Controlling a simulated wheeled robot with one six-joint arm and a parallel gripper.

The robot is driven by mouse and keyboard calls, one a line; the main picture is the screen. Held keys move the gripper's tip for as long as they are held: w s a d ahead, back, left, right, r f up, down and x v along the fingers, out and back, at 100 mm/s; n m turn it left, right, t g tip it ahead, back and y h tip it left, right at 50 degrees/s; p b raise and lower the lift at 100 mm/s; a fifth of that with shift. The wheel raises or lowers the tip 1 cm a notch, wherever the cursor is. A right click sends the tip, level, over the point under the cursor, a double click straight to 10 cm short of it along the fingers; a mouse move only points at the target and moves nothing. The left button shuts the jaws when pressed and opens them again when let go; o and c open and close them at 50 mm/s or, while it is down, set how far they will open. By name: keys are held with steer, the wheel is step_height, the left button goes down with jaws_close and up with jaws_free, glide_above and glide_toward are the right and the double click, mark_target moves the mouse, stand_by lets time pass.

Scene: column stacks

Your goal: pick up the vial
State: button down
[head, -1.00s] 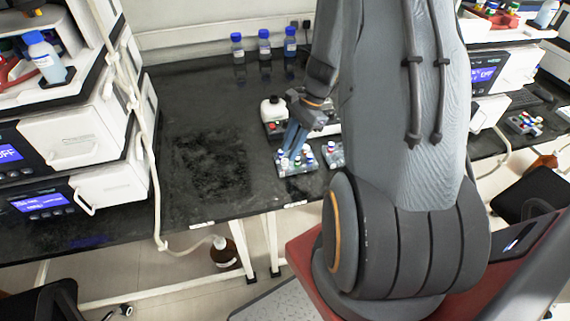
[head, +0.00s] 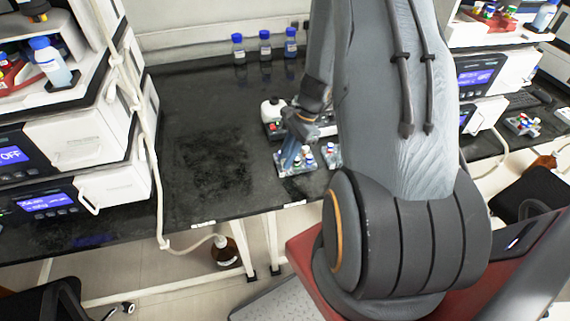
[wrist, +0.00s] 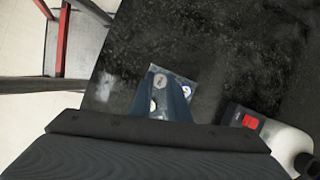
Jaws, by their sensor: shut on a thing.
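My gripper (head: 288,166) has blue fingers and reaches down to a small clear rack (head: 296,173) on the black bench. In the wrist view, my gripper (wrist: 164,82) is over the same rack (wrist: 182,72), its fingertips around a vial with a pale cap (wrist: 160,81). The gripper is shut on this vial. Its body is mostly hidden by the fingers, and I cannot tell whether it is clear of the rack. Another pale-capped vial (wrist: 187,90) stands to the right in the rack. More vials (head: 308,162) stand beside the fingers in the head view.
A second small rack (head: 332,158) is close on the right. A white bottle and box-like device (head: 272,112) stand behind; the device also shows in the wrist view (wrist: 246,121). Blue-capped bottles (head: 264,46) line the back. The bench (head: 205,150) left of the rack is clear.

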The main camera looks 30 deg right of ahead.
steer(key=shift+r, duration=0.1)
step_height(320, 180, up, 10)
steer(key=b, duration=0.2)
stand_by(0.5)
